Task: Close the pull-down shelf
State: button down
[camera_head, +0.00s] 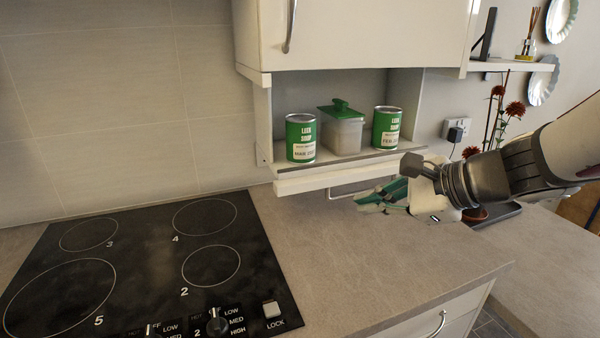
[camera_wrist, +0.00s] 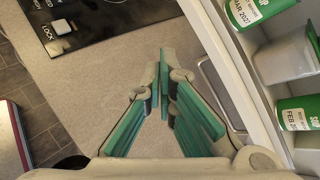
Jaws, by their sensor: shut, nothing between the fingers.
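The pull-down shelf (camera_head: 327,176) hangs lowered below the white wall cabinet (camera_head: 365,40). A thin metal handle (camera_head: 343,193) shows beneath its front edge; the wrist view also shows this handle (camera_wrist: 207,85) to the right of my fingers. The shelf holds a green can (camera_head: 301,138) at left, a clear box with a green lid (camera_head: 342,130) in the middle, and another green can (camera_head: 386,128) at right. My gripper (camera_head: 362,198), with green finger pads, is shut and empty just below the shelf front, close to the handle. It also shows in the wrist view (camera_wrist: 166,55). I cannot tell whether it touches the handle.
A black hob (camera_head: 150,262) is set in the grey countertop (camera_head: 370,265) at left. The counter in front of the shelf is clear. At right are a wall socket (camera_head: 456,129), red flowers (camera_head: 514,109) and a small white wall shelf (camera_head: 510,67).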

jog(key=w+d+f+m+t+h+b, duration=0.1)
jog(key=w+d+f+m+t+h, duration=0.15)
jog(key=w+d+m, duration=0.45)
jog(key=w+d+f+m+t+h+b, duration=0.1)
jog(key=w+d+f+m+t+b, duration=0.15)
jog(key=w+d+m, duration=0.45)
jog(key=f+x, duration=0.1)
jog(key=x, duration=0.7)
jog(key=shift+d+n+t, duration=0.3)
jog(key=shift+d, duration=0.05)
